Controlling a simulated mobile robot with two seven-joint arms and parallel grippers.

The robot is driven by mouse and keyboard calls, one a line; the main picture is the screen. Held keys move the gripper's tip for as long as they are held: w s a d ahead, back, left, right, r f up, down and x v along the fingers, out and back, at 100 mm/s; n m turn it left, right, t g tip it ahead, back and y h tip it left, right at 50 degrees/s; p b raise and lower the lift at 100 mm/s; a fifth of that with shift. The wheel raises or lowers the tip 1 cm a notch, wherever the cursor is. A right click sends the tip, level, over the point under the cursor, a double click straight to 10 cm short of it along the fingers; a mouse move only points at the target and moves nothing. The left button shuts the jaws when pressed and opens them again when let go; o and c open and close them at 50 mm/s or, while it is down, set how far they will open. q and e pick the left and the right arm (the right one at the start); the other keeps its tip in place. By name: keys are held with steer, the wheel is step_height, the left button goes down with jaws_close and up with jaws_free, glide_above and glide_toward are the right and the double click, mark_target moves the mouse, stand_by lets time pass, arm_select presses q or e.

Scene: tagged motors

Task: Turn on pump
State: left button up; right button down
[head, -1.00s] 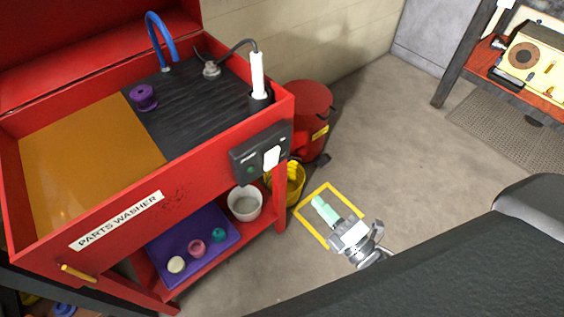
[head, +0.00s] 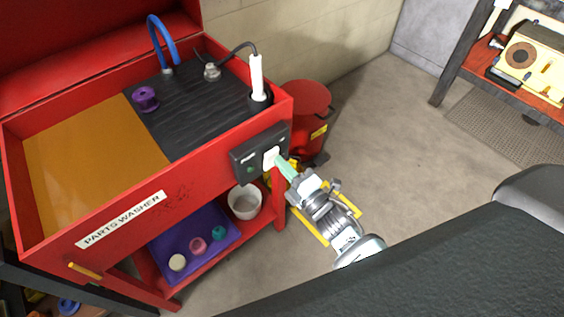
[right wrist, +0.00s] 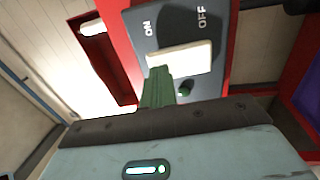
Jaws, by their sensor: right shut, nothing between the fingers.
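The pump switch is a white rocker (head: 271,158) on a dark control panel (head: 246,162) at the front right corner of the red parts washer (head: 120,232). A small green button or lamp (right wrist: 184,90) sits beside the rocker. My left gripper is out of view.
A red bin (head: 306,106) stands right of the washer, close behind my right gripper. A white bucket (head: 244,202) and a purple tray (head: 211,223) are on the lower shelf. The floor (head: 390,130) to the right is open.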

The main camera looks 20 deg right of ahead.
steer(key=shift+w+a, duration=0.15)
steer(key=shift+w, duration=0.15)
steer(key=shift+r, duration=0.1)
